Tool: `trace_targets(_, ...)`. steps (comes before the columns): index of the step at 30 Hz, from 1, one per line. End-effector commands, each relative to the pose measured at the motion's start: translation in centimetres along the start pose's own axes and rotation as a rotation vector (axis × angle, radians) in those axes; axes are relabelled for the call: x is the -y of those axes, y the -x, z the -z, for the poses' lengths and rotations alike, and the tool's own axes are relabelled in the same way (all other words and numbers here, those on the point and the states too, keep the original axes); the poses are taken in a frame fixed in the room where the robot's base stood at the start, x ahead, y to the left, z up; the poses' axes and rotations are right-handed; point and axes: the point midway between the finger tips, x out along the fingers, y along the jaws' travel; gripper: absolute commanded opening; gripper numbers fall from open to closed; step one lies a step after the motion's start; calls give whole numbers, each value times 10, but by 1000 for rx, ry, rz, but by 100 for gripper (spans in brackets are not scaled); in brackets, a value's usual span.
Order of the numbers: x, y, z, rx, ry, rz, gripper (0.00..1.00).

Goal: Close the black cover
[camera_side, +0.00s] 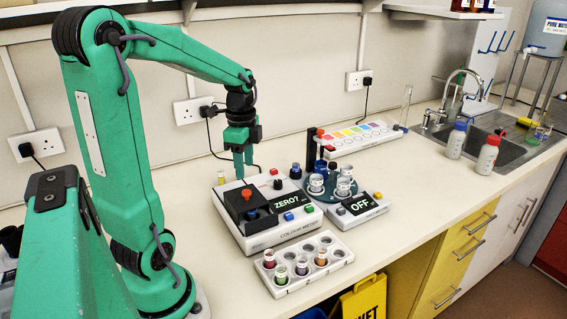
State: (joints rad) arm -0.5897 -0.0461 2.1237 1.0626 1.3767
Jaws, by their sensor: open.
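The black cover (234,201) is on the left part of the white colour meter (262,242), with a red knob (247,194) on it. I cannot tell from here whether the cover is fully open or shut. The meter's display reads "ZERO?". My gripper (243,172) is green, points down and is open and empty. It appears a little above and behind the red knob, apart from it.
A white rack (318,267) with several coloured vials stands in front of the meter. A round stand with beakers (317,184) and a small device reading "OFF" (361,206) are to the right. The counter farther right is clear up to two bottles (486,157) and the sink.

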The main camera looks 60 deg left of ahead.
Motion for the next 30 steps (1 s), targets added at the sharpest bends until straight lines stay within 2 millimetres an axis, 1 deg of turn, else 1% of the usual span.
trace_targets(5, 0, -15, 0, 1, 1, -4, 45)
trace_targets(15, -1, -56, 0, 1, 2, -5, 45)
trace_targets(18, -1, -65, 0, 1, 2, -5, 45)
trace_targets(23, 0, -72, 0, 0, 2, -2, 45)
trace_targets(30, 0, -74, 0, 0, 2, -1, 45)
